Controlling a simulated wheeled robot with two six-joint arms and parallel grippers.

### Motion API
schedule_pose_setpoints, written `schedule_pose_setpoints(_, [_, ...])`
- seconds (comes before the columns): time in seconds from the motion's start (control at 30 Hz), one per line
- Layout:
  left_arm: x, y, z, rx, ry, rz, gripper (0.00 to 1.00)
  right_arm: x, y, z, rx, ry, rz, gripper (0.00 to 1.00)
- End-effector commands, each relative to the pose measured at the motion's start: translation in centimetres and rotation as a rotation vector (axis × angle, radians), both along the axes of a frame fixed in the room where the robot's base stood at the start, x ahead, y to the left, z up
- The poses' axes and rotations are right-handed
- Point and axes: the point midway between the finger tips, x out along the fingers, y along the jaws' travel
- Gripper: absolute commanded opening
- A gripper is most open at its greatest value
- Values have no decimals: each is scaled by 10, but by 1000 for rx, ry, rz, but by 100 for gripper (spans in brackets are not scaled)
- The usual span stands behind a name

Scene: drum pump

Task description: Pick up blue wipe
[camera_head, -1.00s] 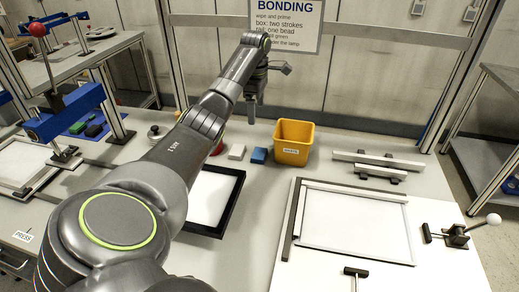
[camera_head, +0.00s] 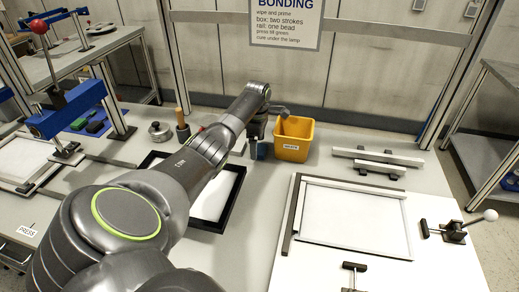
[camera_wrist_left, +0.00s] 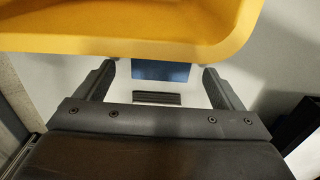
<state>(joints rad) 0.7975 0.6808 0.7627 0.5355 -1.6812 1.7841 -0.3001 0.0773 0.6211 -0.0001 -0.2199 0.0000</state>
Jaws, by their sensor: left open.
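The blue wipe (camera_head: 262,151) is on the white table just left of the yellow bin, partly hidden by my left gripper in the head view. In the left wrist view the blue wipe (camera_wrist_left: 160,70) shows between the two fingers, below the bin's rim. My left gripper (camera_head: 254,150) points down over the wipe, open, with a finger on either side of it in the wrist view. I cannot tell whether the fingers touch it or how high they are above the table. My right gripper is not in view.
The yellow bin (camera_head: 294,139) stands close to the right of my left gripper and fills the top of the wrist view. A black-framed tray (camera_head: 237,202) lies nearer, partly behind my arm. Metal rails (camera_head: 378,156) and a framed white panel (camera_head: 354,222) lie right. A metal pot (camera_head: 160,132) stands left.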

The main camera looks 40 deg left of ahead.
Motion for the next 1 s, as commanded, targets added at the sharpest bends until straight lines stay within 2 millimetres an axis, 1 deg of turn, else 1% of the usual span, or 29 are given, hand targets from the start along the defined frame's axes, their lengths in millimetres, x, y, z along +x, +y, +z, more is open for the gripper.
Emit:
schedule_pose_setpoints(0.03, [0, 0, -7, -1, 2, 1, 89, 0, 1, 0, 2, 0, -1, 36])
schedule_pose_setpoints(0.13, [0, 0, -14, 0, 0, 1, 89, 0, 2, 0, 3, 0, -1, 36])
schedule_pose_setpoints(0.37, [0, 0, -16, 0, -1, 0, 89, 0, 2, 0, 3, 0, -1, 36])
schedule_pose_setpoints(0.47, [0, 0, -16, 0, -1, 0, 79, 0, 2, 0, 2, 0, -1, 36])
schedule_pose_setpoints(0.73, [0, 0, -16, 0, -1, 1, 43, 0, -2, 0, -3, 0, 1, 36])
schedule_pose_setpoints(0.77, [0, 0, -16, 0, -1, 1, 41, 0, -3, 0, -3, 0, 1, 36])
schedule_pose_setpoints(1.0, [0, 1, -13, 1, -2, 1, 41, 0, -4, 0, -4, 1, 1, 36])
